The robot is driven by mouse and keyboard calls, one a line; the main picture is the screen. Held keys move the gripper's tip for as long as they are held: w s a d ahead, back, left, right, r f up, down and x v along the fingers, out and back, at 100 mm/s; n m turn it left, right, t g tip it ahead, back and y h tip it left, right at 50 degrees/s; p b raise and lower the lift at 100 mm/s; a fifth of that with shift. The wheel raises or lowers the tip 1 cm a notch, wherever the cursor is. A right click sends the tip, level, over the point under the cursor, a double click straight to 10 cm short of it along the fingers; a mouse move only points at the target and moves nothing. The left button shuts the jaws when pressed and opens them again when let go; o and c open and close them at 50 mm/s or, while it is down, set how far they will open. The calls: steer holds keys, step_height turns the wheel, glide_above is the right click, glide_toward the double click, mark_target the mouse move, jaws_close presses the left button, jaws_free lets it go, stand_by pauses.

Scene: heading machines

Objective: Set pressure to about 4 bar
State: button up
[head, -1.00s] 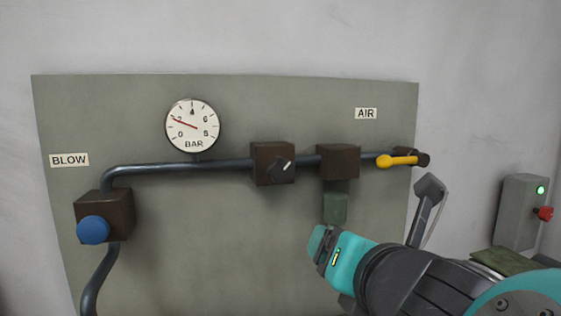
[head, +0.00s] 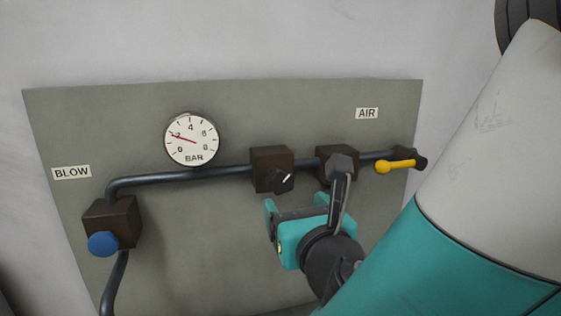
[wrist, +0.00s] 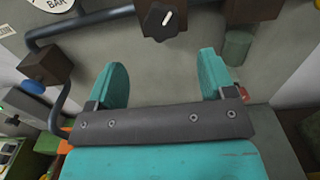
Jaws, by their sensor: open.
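The pressure gauge (head: 192,139) is a round white dial marked BAR, on the panel's upper left. Its red needle points left and slightly up, near the 2 mark. The black regulator knob (head: 283,180) with a white pointer line sits on a brown block (head: 270,168) on the pipe, and the line points up and right. My teal gripper (head: 295,204) is open and empty, just below the knob and apart from it. In the wrist view the knob (wrist: 163,20) shows above and between the two fingers (wrist: 166,75).
The yellow lever (head: 393,166) is at the pipe's right end under the AIR label (head: 367,113). A second brown block (head: 325,158) stands close right of the knob.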

mark_target(281, 183)
steer(key=p+x, duration=0.4)
steer(key=x, duration=0.5)
steer(key=shift+w+p, duration=0.3)
steer(key=shift+p, duration=0.05)
steer(key=shift+w+a, duration=0.1)
steer(key=shift+w, duration=0.2)
steer(key=shift+c, duration=0.3)
steer(key=c, duration=0.8)
steer(key=shift+c, duration=0.2)
